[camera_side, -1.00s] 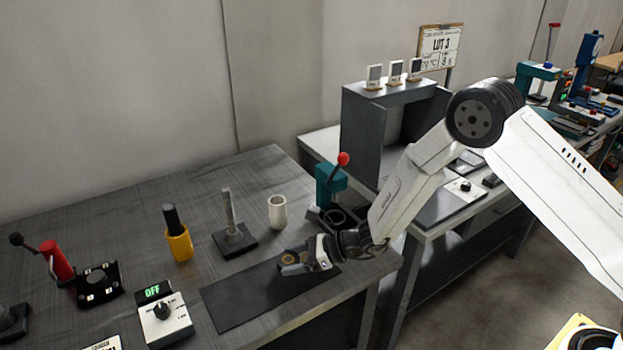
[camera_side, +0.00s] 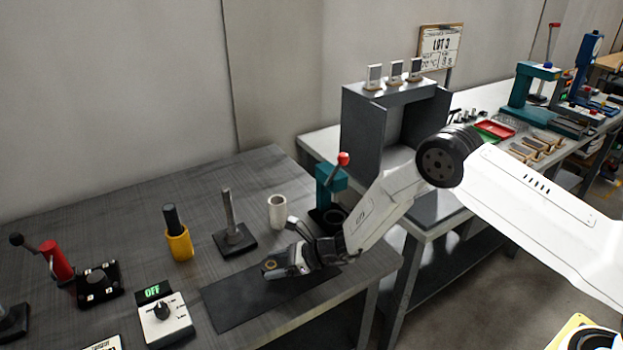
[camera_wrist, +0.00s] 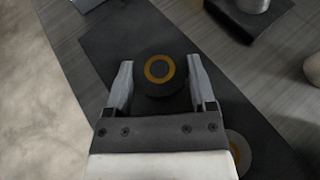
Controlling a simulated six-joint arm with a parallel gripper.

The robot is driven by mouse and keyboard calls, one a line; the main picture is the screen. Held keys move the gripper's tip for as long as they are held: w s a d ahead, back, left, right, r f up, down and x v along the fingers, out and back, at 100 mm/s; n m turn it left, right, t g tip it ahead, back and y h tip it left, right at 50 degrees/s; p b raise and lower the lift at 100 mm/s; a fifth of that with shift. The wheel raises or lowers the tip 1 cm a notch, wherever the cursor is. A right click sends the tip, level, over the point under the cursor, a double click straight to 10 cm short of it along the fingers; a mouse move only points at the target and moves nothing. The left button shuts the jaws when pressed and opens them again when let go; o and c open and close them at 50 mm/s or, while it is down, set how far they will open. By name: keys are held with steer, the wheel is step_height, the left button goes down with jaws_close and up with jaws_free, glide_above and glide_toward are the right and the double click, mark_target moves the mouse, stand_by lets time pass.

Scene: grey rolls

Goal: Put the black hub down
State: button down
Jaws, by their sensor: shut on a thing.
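The black hub (camera_wrist: 160,82), a dark round piece with an orange ring on top, sits between the two fingers of my gripper (camera_wrist: 160,84) in the wrist view. My gripper is shut on it. In the side view my gripper (camera_side: 274,268) is low over the dark mat (camera_side: 232,305). Whether the hub touches the mat cannot be told. The mat also shows under the hub in the wrist view (camera_wrist: 115,45).
A second orange-ringed round piece (camera_wrist: 238,148) is partly hidden beside my gripper in the wrist view. Behind the mat stand a post on a black base (camera_side: 228,212), a cream cup (camera_side: 277,212) and a teal press (camera_side: 328,185). The mat's left part is bare.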

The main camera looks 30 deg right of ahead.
mark_target(276, 282)
steer(key=shift+w+a+f, duration=0.1)
steer(key=shift+w+f, duration=0.15)
steer(key=shift+f, duration=1.55)
steer(key=shift+f, duration=0.1)
jaws_free()
steer(key=shift+v, duration=6.1)
